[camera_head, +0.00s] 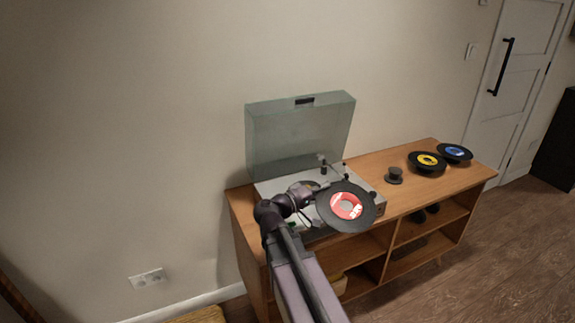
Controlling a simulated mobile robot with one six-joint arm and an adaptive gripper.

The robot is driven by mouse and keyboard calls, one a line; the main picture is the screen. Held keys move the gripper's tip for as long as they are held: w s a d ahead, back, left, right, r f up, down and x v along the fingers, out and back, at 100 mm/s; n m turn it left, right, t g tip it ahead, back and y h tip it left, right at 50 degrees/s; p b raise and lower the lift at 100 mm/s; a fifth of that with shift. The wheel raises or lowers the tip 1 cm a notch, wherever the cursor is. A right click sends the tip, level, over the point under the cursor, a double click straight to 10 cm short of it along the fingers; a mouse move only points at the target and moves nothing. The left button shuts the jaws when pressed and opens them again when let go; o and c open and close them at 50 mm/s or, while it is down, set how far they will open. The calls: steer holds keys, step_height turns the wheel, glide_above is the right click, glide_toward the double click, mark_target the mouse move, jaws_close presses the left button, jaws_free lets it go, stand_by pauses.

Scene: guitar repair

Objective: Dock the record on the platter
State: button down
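A black record (362,218) with a red and white label is in front of the right part of the turntable. It is tilted and its left edge meets my gripper (318,191). My gripper appears shut on that edge; the fingertips are small and partly lost against the dark record. The turntable (268,187) is a light grey deck on the cabinet with its clear lid (292,140) raised at the back. The platter is mostly hidden behind my gripper and the record. The record looks raised above the deck, with its exact height unclear.
A wooden cabinet (440,150) bears the turntable. A small dark knob-like object (395,174), a yellow-label record (426,163) and a blue-label record (454,153) stand at its right. The open lid stands behind the deck, near the wall.

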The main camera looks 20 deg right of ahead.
steer(key=w+f+n, duration=0.1)
steer(key=w, duration=0.6)
steer(key=w+a+f+n+b, duration=0.1)
steer(key=w, duration=0.5)
steer(key=w+a+f+n+t+y, duration=0.1)
steer(key=w+n, duration=0.1)
steer(key=w, duration=0.5)
steer(key=shift+w+a+f+b, duration=0.1)
steer(key=shift+w+b, duration=0.2)
steer(key=shift+b, duration=0.05)
steer(key=shift+f, duration=0.15)
steer(key=shift+f+b, duration=2.75)
steer(key=shift+b, duration=0.15)
steer(key=shift+f+b, duration=0.3)
steer(key=shift+r+p, duration=0.85)
steer(key=shift+f+b, duration=0.85)
steer(key=shift+r+p, duration=0.35)
